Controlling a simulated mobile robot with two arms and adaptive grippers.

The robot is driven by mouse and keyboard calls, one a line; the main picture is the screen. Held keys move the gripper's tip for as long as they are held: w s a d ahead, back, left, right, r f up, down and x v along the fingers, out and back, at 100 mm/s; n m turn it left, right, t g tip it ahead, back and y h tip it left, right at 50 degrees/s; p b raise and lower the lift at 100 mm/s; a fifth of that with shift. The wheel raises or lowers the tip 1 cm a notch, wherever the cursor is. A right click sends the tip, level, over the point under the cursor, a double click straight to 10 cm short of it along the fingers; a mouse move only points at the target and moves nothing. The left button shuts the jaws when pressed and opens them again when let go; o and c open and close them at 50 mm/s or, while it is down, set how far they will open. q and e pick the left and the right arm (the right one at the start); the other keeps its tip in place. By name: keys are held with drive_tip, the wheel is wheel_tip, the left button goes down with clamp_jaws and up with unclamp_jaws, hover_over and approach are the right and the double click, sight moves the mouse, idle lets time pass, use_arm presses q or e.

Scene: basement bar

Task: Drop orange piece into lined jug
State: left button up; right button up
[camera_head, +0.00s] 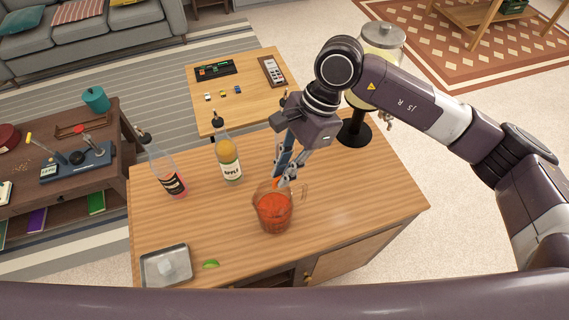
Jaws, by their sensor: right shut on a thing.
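The glass jug (273,210) stands on the wooden counter (345,195) and is filled with red-orange contents. Its handle is at the right; any lines on it are too small to make out. My right gripper (284,179) points down over the jug's rim. It is shut on a small orange piece (280,184), mostly hidden between the fingertips. I cannot tell whether the piece touches the jug or its contents. My left gripper is not in view.
A metal tray (148,281) and a green piece (211,264) lie at the front left. A glass dispenser (382,40) stands behind my right arm. The counter's right side is clear.

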wheel_tip(320, 180, down, 3)
drive_tip(key=shift+f, duration=0.15)
drive_tip(key=shift+d+f+b, duration=0.1)
drive_tip(key=shift+f+b, duration=0.2)
drive_tip(key=shift+f, duration=0.25)
drive_tip(key=o, duration=0.8)
drive_tip(key=shift+w+r, duration=0.1)
drive_tip(key=shift+r, duration=0.05)
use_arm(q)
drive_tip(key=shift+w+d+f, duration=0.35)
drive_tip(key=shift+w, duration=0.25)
use_arm(e)
drive_tip(key=v, duration=1.1)
drive_tip(key=shift+d+r, duration=0.2)
drive_tip(key=shift+r, duration=0.15)
